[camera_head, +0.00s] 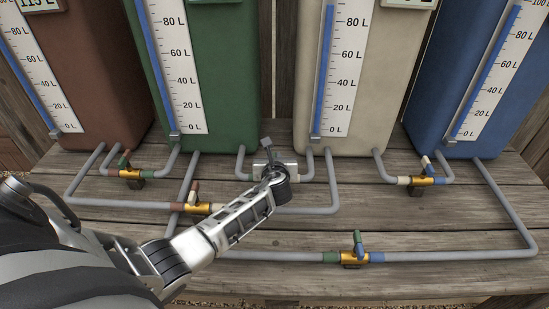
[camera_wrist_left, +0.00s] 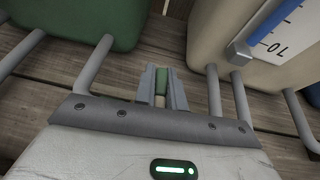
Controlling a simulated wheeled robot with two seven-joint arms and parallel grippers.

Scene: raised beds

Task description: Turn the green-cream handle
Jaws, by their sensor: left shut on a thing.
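My left gripper (camera_head: 266,158) reaches in from the left over the pipe between the green tank (camera_head: 211,60) and the cream tank (camera_head: 372,90). In the left wrist view the gripper (camera_wrist_left: 162,88) is shut on the green-cream handle (camera_wrist_left: 163,80). The handle's green part and a paler part below show between the two grey fingers. In the head view the gripper covers the handle and most of its valve. My right gripper is not in view.
Other valves stand on grey pipes over the wooden planks: red-green (camera_head: 131,173), red-cream (camera_head: 198,209), green-blue (camera_head: 354,257) and cream-blue (camera_head: 421,180). A red tank (camera_head: 95,60) and a blue tank (camera_head: 455,70) flank the others. The front planks are mostly clear.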

